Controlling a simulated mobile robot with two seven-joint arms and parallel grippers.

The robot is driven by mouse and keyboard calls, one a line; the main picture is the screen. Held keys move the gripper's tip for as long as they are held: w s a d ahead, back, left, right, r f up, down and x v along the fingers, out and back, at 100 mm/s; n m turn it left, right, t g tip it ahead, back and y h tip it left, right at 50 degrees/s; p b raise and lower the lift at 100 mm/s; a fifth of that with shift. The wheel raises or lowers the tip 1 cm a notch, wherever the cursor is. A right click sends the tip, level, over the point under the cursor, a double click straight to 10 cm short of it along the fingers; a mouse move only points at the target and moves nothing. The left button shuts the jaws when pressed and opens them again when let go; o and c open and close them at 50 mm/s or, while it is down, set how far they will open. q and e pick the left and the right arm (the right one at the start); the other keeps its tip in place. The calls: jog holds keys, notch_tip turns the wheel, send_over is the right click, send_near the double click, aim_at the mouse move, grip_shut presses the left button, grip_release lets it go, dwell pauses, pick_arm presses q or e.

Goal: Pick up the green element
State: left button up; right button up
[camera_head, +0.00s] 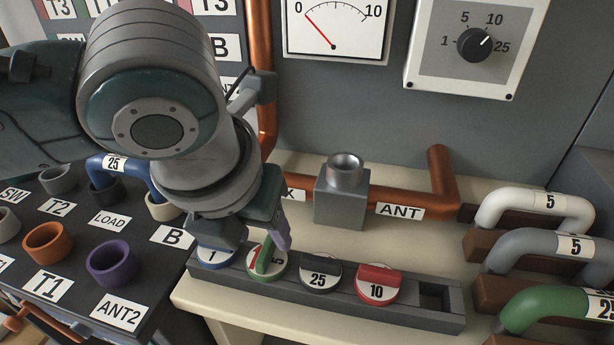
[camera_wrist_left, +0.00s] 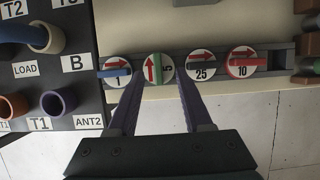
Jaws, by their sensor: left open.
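The green element (camera_head: 262,264) is a round white-faced plug with a green grip bar, a red arrow and a 5. It sits in a grey rack (camera_head: 225,274) on the cream ledge, second from the left. In the left wrist view the green element (camera_wrist_left: 158,68) has its bar pointing up the picture. My left gripper (camera_head: 262,235) is open, its fingers coming down over the green element and partly hiding it. In the left wrist view my left gripper (camera_wrist_left: 160,76) has a fingertip to each side of the bar. My right gripper is not in view.
The blue element (camera_head: 214,256) sits close on the left; the black 25 element (camera_head: 321,275) and red 10 element (camera_head: 376,285) are on the right. The rack's right-end slot is empty. A metal socket block (camera_head: 341,195) on a copper pipe stands behind. Curved connectors (camera_head: 540,205) are at right.

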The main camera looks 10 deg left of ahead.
aim_at(266, 246)
pick_arm(q)
jog(key=x, duration=0.4)
jog(key=shift+a+b, duration=0.2)
jog(key=shift+b, duration=0.15)
jog(key=shift+r, duration=0.1)
grip_shut()
